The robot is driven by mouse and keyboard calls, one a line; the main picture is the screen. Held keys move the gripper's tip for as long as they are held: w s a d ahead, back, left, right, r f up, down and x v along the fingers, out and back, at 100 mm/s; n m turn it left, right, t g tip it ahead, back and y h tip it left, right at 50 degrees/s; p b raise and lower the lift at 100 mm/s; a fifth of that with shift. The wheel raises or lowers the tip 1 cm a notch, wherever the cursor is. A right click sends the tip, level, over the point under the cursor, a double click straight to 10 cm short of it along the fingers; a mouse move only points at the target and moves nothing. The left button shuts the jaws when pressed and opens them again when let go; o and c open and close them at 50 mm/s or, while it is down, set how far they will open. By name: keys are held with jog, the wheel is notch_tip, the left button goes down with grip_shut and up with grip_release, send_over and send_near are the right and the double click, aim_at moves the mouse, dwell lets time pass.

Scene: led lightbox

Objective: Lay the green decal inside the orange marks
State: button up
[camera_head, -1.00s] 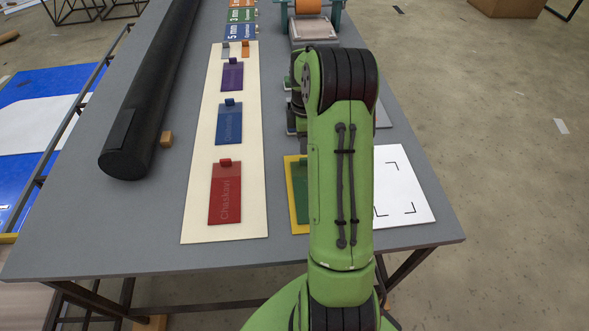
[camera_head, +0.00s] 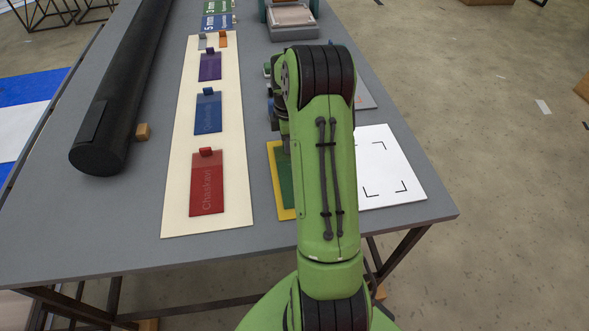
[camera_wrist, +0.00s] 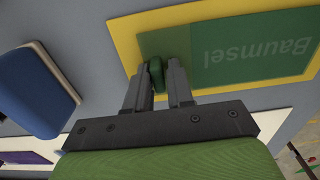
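The green decal, lettered "Baumsel" (camera_wrist: 265,52), lies on a yellow-edged board (camera_wrist: 125,38) in the wrist view. In the head view the decal (camera_head: 284,178) shows only as a strip left of my arm. My gripper (camera_wrist: 159,75) has its fingers close together on either side of the decal's small green tab (camera_wrist: 156,73), seemingly touching it. The arm hides the gripper in the head view. A white board (camera_head: 388,150) right of my arm bears corner marks that look black. I see no orange marks.
A cream board (camera_head: 240,205) on the left holds red (camera_head: 205,185), blue (camera_head: 208,113) and purple (camera_head: 210,67) tabbed decals. A long black roll (camera_head: 120,95) lies along the table's left side. A grey board (camera_head: 365,95) lies partly behind my arm. The table's front strip is clear.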

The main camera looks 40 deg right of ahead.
grip_shut()
jog(key=shift+r, duration=0.1)
notch_tip(320, 180, up, 8)
jog(key=p, duration=0.7)
dwell(1.3)
